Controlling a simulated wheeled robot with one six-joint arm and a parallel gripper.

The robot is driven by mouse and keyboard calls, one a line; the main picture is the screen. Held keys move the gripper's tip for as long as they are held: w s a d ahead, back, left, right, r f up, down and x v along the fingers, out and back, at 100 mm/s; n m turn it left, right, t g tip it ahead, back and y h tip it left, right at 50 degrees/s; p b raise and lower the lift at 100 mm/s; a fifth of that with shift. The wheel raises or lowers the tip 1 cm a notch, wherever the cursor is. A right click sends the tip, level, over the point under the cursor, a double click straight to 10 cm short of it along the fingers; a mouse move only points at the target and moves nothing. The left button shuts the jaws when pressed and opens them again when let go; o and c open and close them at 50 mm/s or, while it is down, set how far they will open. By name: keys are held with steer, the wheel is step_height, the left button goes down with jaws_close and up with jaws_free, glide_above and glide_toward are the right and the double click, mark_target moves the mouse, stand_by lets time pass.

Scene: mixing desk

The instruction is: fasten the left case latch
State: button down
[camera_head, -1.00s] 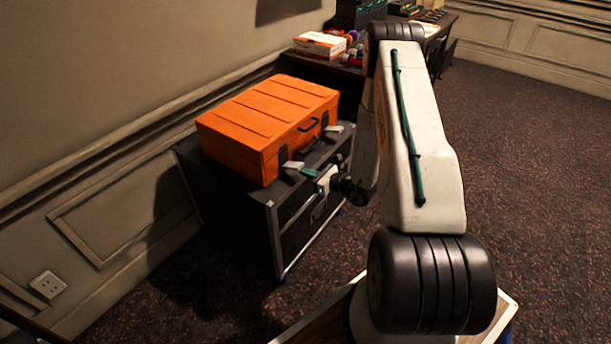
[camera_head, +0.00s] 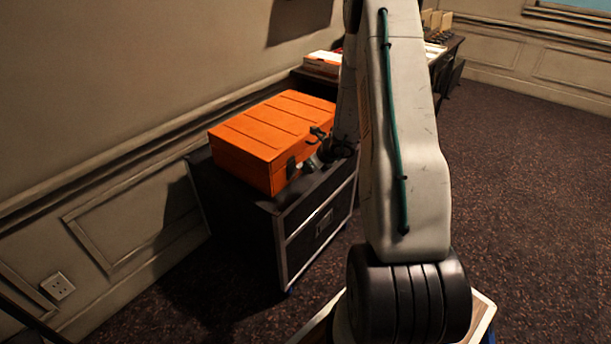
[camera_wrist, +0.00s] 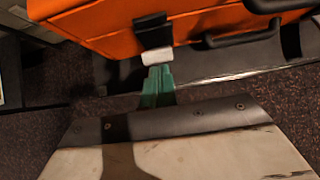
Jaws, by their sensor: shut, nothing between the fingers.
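The orange case (camera_head: 262,135) lies shut-looking on a dark trunk. Its left latch shows as a black plate (camera_wrist: 153,32) with a pale tab (camera_wrist: 157,57) at its lower end in the wrist view. In the head view, the black plate (camera_head: 291,167) is on the case front, left of the handle, and the tab is hard to make out. My gripper (camera_wrist: 158,72) is shut and empty, its green fingers just below the pale tab. I cannot tell whether they touch it. My arm hides the case's right end and the right latch in the head view.
The black trunk (camera_head: 240,190) with metal edges carries the case and leaves a narrow ledge in front. The case handle (camera_wrist: 240,35) is right of the latch. A wall runs behind. A desk with a white and orange box (camera_head: 322,63) stands farther back. Carpet in front is clear.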

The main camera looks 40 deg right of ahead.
steer(key=shift+w+a+r, duration=0.15)
steer(key=shift+w+r, duration=0.3)
steer(key=shift+w, duration=0.15)
steer(key=shift+r, duration=0.75)
steer(key=w+v, duration=0.1)
steer(key=v, duration=1)
steer(key=shift+s+r, duration=0.25)
steer(key=shift+r, duration=0.35)
